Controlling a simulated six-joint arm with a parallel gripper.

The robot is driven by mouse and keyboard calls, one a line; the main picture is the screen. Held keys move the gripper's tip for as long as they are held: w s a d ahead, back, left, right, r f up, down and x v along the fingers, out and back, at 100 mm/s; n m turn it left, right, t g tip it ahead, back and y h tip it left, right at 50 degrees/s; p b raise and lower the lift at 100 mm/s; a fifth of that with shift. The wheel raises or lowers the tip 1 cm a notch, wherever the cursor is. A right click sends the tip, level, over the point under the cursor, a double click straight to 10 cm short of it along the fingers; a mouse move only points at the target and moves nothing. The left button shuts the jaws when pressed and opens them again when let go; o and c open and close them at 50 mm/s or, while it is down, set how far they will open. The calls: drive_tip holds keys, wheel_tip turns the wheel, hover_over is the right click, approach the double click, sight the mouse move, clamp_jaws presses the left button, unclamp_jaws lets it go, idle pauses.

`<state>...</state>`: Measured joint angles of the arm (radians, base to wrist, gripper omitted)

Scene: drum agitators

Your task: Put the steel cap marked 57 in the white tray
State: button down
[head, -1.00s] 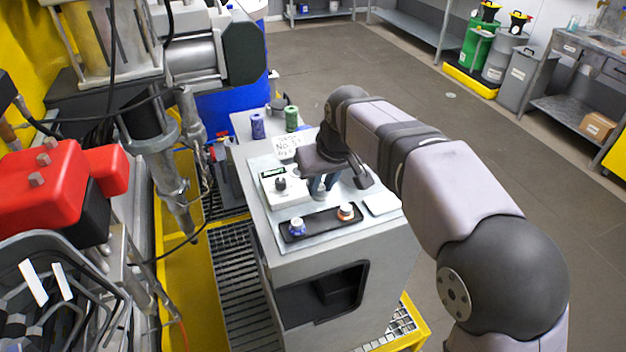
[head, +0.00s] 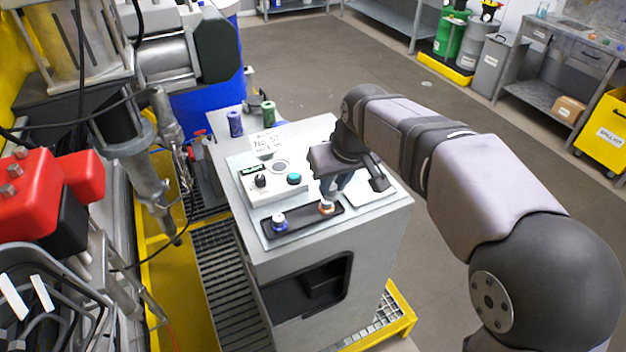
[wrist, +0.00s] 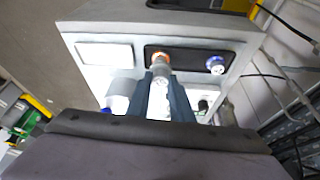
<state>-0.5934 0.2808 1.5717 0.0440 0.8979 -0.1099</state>
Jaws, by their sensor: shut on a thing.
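A steel-topped cap with an orange ring (head: 327,209) stands at the right end of the black tray (head: 300,219). My gripper (head: 329,190) reaches down over it, shut on its top; in the wrist view the cap (wrist: 161,57) shows at the fingertips (wrist: 160,72). A cap with a blue ring (head: 279,220) stands at the black tray's left end; it also shows in the wrist view (wrist: 215,65). I cannot read a number on either cap. The white tray (head: 372,193) lies flat and empty to the right of the black tray; it also shows in the wrist view (wrist: 105,55).
A white control box (head: 262,195) with a black knob and green button stands behind the black tray. A written sign (head: 266,140) and purple (head: 235,124) and green (head: 268,112) cylinders are farther back. Machinery crowds the left.

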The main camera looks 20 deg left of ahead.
drive_tip(key=w+d+m+p, duration=0.1)
drive_tip(key=w+d+p, duration=0.4)
drive_tip(key=w, duration=0.5)
drive_tip(key=shift+w+d+m+h, duration=0.3)
drive_tip(key=shift+w+d+m, duration=0.1)
drive_tip(key=shift+d, duration=0.75)
drive_tip(key=shift+s, duration=0.1)
wheel_tip(320, 180, down, 4)
drive_tip(key=b, duration=0.3)
drive_tip(key=shift+f+b, duration=0.75)
drive_tip(key=shift+f, duration=0.1)
drive_tip(key=shift+f, duration=0.45)
idle(0.4)
drive_tip(key=c, duration=1.5)
unclamp_jaws()
